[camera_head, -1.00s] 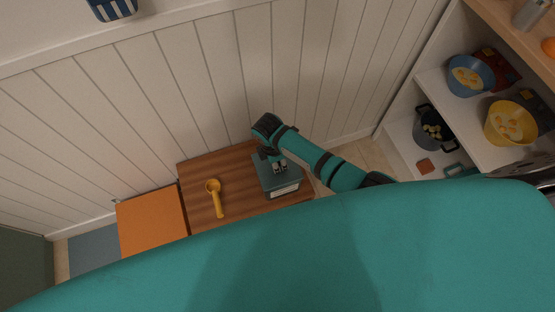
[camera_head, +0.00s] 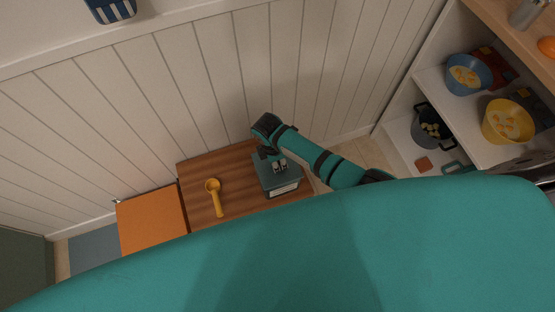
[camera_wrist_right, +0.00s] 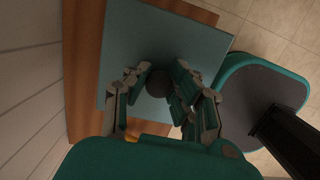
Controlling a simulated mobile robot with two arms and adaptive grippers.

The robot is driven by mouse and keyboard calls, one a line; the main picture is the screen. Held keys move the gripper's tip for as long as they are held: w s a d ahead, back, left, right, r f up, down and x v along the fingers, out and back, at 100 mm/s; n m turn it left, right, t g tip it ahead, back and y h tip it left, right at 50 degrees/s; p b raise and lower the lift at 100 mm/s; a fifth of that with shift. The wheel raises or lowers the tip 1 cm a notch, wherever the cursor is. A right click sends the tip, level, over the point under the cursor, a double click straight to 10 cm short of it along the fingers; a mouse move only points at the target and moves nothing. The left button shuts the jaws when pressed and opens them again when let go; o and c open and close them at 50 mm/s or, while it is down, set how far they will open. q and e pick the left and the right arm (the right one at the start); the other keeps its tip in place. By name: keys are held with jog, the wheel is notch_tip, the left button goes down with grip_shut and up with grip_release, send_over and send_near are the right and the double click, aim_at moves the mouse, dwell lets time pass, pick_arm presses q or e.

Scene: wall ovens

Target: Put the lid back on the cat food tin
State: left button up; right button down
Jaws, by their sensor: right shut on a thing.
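The lid (camera_head: 268,182) is a blue-grey square plate with a dark round knob (camera_wrist_right: 158,82). The right gripper (camera_head: 279,168) is above it, with its fingers shut on the knob. The lid fills the middle of the right wrist view (camera_wrist_right: 125,45). The cat food tin (camera_head: 286,190) is under the lid on the wooden top; only its side with a pale label shows. I cannot tell whether the lid rests fully on the rim or sits slightly above it. The left gripper is not in view.
A yellow scoop (camera_head: 215,197) lies on the wooden top (camera_head: 238,182), left of the tin. An orange surface (camera_head: 150,222) adjoins at left. The panelled wall stands close behind. Shelves at right hold a blue bowl (camera_head: 452,84), yellow bowl (camera_head: 489,132) and dark pot (camera_head: 419,126).

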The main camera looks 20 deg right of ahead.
dwell(0.5)
jog(key=shift+f+p, duration=0.15)
jog(key=shift+p, duration=0.2)
dwell(0.6)
dwell(0.6)
dwell(0.4)
jog(key=c, duration=0.6)
grip_release()
jog(key=shift+p, duration=0.35)
jog(key=shift+r+p, duration=3.5)
jog(key=shift+p, duration=0.25)
